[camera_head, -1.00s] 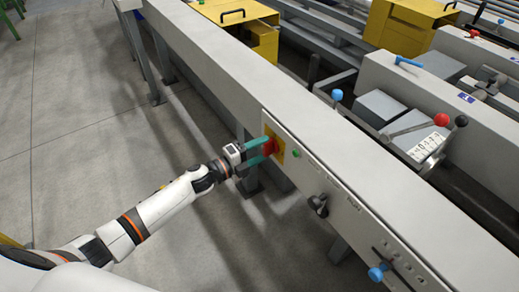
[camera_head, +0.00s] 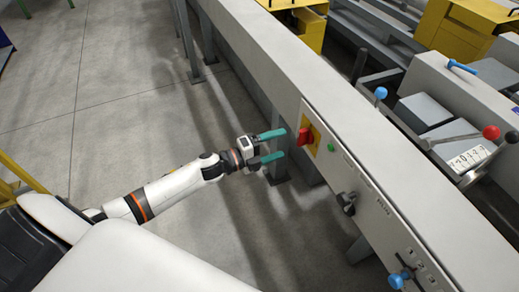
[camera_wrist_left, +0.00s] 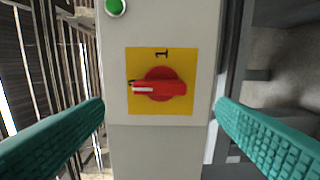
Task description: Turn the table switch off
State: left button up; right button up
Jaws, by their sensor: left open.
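The table switch (camera_head: 306,135) is a red rotary knob on a yellow plate, on the side panel of the long grey table. In the left wrist view the knob (camera_wrist_left: 160,88) faces the camera. Its handle lies sideways, with its white line to the left, over a dark mark that is partly hidden. A "1" stands above the knob on the plate. My left gripper (camera_head: 283,144) is open and empty, its teal fingers pointing at the switch with a gap before it. My right gripper is not in view.
A green button (camera_head: 331,148) sits beside the switch, also in the left wrist view (camera_wrist_left: 116,7). Farther along the panel are a black knob (camera_head: 347,203) and a blue knob (camera_head: 398,281). The concrete floor (camera_head: 120,100) left of the table is open.

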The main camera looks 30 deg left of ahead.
pick_arm(q)
jog(key=v, duration=0.6)
dwell(0.3)
